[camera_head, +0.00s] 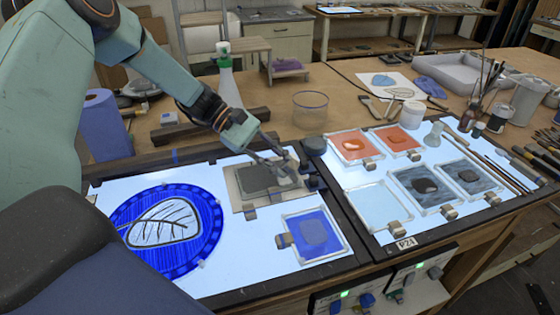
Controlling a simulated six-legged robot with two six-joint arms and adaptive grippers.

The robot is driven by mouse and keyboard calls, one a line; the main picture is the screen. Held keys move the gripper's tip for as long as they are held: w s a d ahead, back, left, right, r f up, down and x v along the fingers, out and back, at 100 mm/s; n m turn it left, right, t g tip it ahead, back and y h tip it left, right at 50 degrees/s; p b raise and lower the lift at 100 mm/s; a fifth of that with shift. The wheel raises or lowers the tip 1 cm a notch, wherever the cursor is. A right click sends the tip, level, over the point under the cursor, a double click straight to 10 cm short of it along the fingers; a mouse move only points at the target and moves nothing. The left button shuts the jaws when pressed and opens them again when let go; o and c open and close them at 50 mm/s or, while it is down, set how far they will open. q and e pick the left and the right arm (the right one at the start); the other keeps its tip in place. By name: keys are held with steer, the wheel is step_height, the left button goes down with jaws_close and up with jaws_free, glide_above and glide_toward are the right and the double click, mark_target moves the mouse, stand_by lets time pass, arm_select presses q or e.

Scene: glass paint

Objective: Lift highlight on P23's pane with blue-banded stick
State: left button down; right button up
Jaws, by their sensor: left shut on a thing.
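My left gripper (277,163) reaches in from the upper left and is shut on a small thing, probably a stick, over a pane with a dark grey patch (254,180). The fingers hide most of what they hold, and I cannot make out a blue band. I cannot tell whether its tip touches the pane. This pane lies clamped on the left lit panel (244,245), near its back edge. A round blue pane with a white leaf (165,225) and a square blue pane (313,234) lie on the same panel. No P23 label is readable. My right gripper is not in view.
The right lit panel, labelled P24 (406,243), carries orange, grey and clear panes. Several sticks and brushes (505,165) lie at its right. A glass bowl (310,110), a spray bottle (228,80) and a blue roll (106,125) stand behind the panels.

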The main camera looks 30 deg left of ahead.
arm_select(q)
steer(key=shift+r+p, duration=1.85)
steer(key=shift+r, duration=0.65)
steer(key=shift+f, duration=0.1)
